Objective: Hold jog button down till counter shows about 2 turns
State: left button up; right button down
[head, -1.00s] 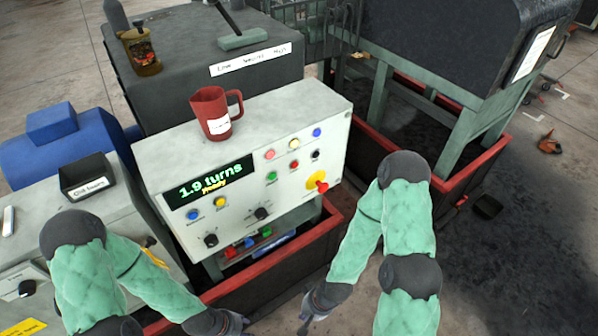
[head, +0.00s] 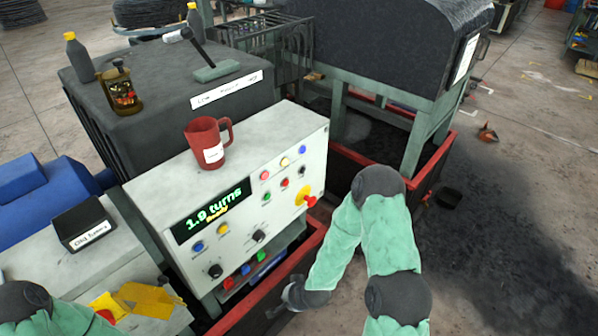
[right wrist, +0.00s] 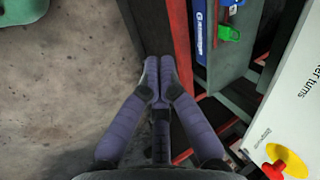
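The grey control panel (head: 262,142) stands at centre in the head view. A blue button (head: 198,247) and a yellow button (head: 225,230) sit under the display. More coloured buttons sit to its right; their labels are too small to read, so I cannot tell which is jog. My right gripper (head: 290,298) is low in front of the panel, apart from the buttons. In the right wrist view (right wrist: 155,85) its fingertips meet, with nothing between them. My left gripper is out of view; only part of its arm shows bottom left.
A red mug (head: 208,142) stands on the panel top. A red and yellow knob (head: 306,197) sticks out at the panel's right. A red-rimmed tray (head: 262,291) runs below. A black box (head: 84,226) sits on the left cabinet. Open floor lies to the right.

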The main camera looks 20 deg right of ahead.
aim_at(303, 171)
jog(key=w+d+r+m+t+h, duration=0.3)
jog(key=w+d+r+m, duration=0.2)
jog(key=d+r+m, duration=0.1)
jog(key=w+d+r+m+t+h, duration=0.3)
jog(key=w+d+r+m, duration=0.2)
jog(key=d+r, duration=0.4)
jog(key=w+d+r+m+t+h+p, duration=0.1)
jog(key=w+d+r+m+t, duration=0.3)
jog(key=d+r+m, duration=0.4)
notch_tip(303, 171, up, 3)
jog(key=shift+w+d+f+h, duration=0.15)
jog(key=shift+w+d+h, duration=0.05)
jog(key=shift+w+h, duration=0.7)
jog(key=shift+w+a, duration=0.1)
jog(key=shift+w, duration=0.05)
jog(key=w+a, duration=0.3)
jog(key=w, duration=0.5)
jog(key=shift+a, duration=0.15)
